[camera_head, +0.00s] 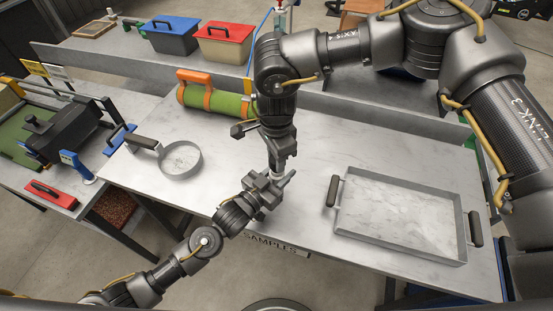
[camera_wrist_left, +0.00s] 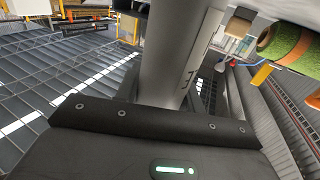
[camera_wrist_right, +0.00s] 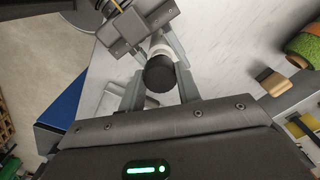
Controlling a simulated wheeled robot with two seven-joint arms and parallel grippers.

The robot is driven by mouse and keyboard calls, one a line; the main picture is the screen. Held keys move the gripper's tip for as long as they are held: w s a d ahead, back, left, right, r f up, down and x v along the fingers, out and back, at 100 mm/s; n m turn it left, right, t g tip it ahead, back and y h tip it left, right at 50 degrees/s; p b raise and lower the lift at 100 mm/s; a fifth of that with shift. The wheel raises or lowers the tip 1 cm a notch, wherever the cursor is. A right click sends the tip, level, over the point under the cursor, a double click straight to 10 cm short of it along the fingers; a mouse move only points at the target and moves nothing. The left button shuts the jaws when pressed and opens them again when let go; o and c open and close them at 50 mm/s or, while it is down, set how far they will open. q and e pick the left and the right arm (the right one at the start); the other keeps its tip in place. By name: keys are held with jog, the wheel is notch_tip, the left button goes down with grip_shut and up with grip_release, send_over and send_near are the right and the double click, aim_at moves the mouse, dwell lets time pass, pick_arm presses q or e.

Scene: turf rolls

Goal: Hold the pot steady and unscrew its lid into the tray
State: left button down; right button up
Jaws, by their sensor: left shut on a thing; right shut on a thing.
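The small pot has a pale body (camera_wrist_right: 159,46) and a black lid (camera_wrist_right: 160,75), which show in the right wrist view. My right gripper (camera_head: 281,162) comes down from above, with its fingers on both sides of the black lid, shut on it. My left gripper (camera_head: 272,188) comes from the lower left and is shut on the pot body just below. The grippers mostly hide the pot in the head view. A large grey form fills the middle of the left wrist view; I cannot tell what it is. The rectangular metal tray (camera_head: 338,224) lies to the right, empty.
A green turf roll (camera_head: 226,103) with orange straps lies behind. The grey bench top (camera_head: 318,160) is clear between grippers and tray.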

pick_arm(q)
jog(key=shift+f, duration=0.15)
pick_arm(e)
notch_tip(320, 180, up, 3)
jog(key=shift+f, duration=0.15)
pick_arm(q)
jog(key=c, duration=0.8)
grip_release()
pick_arm(e)
notch_tip(320, 180, down, 4)
jog(key=b, duration=0.4)
pick_arm(q)
jog(key=v, duration=1.2)
